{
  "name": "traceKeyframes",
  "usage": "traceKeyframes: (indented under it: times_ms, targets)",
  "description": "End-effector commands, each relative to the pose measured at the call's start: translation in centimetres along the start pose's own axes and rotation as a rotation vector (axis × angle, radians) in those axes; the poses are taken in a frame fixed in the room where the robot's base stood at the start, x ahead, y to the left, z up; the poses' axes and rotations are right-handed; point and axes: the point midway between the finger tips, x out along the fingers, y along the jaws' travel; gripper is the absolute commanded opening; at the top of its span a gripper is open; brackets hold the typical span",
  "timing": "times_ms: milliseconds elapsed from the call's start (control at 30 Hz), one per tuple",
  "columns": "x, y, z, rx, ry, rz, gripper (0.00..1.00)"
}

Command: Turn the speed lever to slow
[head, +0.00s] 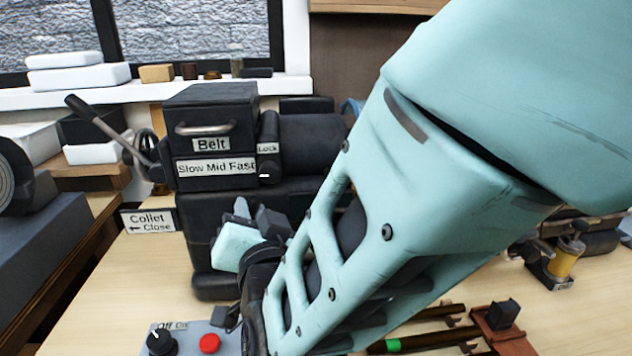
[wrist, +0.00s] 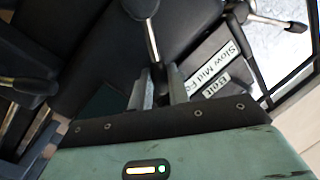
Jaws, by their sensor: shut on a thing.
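The black machine head carries a "Slow Mid Fast" plate (head: 216,168) under its Belt cover (head: 210,108). The plate also shows tilted in the wrist view (wrist: 211,66). In the head view my gripper (head: 248,215) is below the plate, at the machine's front, and the held lever cannot be made out. Which speed it points to cannot be told.
A long collet lever (head: 95,117) sticks up at the left, above a Collet Close sign (head: 149,220). A Lock part (head: 268,148) sits beside the plate. A control box with a red button (head: 209,343) stands in front. Bench surface shows at left.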

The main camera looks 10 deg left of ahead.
Motion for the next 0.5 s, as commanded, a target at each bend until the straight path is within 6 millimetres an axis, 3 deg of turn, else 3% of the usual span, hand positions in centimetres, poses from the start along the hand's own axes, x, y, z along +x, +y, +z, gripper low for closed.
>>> traceKeyframes:
  times_ms: [267, 500]
  targets:
    - [0.2, -1.0, -0.3, -0.106, -0.022, 0.014, 0.0]
    - [0.5, -2.7, -0.2, -0.3, -0.062, 0.036, 0.0]
